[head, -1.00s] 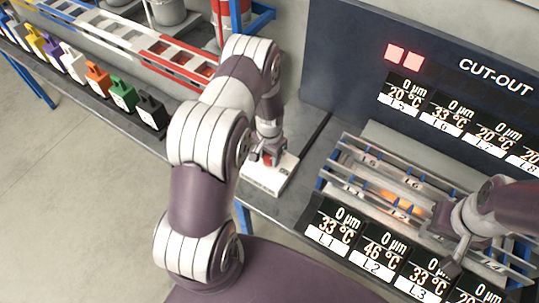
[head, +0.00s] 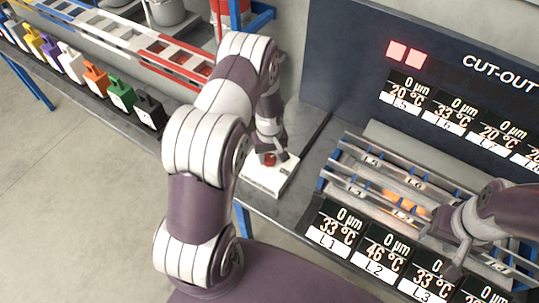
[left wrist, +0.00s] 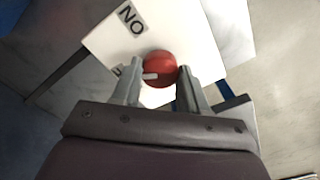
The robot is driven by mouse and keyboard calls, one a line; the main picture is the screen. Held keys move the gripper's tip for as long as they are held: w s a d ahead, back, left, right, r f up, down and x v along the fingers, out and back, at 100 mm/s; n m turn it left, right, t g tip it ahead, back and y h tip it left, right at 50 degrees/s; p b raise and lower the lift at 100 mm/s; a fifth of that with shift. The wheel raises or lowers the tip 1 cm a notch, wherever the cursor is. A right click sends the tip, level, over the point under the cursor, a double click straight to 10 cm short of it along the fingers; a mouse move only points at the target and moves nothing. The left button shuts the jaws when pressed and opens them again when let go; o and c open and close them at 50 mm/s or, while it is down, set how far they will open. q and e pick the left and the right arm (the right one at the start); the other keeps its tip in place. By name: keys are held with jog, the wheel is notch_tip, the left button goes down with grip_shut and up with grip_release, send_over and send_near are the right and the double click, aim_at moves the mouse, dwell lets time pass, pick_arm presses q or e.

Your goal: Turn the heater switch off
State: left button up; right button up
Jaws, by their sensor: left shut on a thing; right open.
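The heater switch is a red round knob (head: 269,159) on a white box (head: 262,180) on the bench. In the left wrist view, the knob (left wrist: 160,69) has a white mark pointing left. A label on the white box (left wrist: 105,40) reads ON upside down; a second label is mostly hidden by a finger. My left gripper (head: 270,150) reaches down over the box. In the left wrist view its fingers (left wrist: 160,80) are on either side of the knob, shut on it. My right gripper (head: 450,245) is open above the rack at the right.
A metal rack (head: 375,185) with a glowing orange piece stands right of the white box. Displays (head: 372,255) line its front; a dark CUT-OUT panel (head: 345,55) with two lit red squares stands behind. Colored blocks (head: 95,78) and a red frame (head: 180,55) lie along the left bench.

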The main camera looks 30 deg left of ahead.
aim_at(269, 157)
pick_arm(q)
jog(key=n, duration=0.5)
jog(key=shift+w+r+b, duration=0.2)
jog(key=shift+w+b, duration=0.1)
jog(key=shift+a+n, duration=0.1)
jog(key=shift+n, duration=0.3)
jog(key=o, duration=1.1)
jog(key=shift+c, duration=0.2)
jog(key=shift+s+f, duration=0.1)
jog(key=shift+s, duration=0.05)
notch_tip(269, 157, up, 13)
jog(key=b, duration=0.1)
jog(key=shift+f+b, duration=0.15)
jog(key=shift+b, duration=0.25)
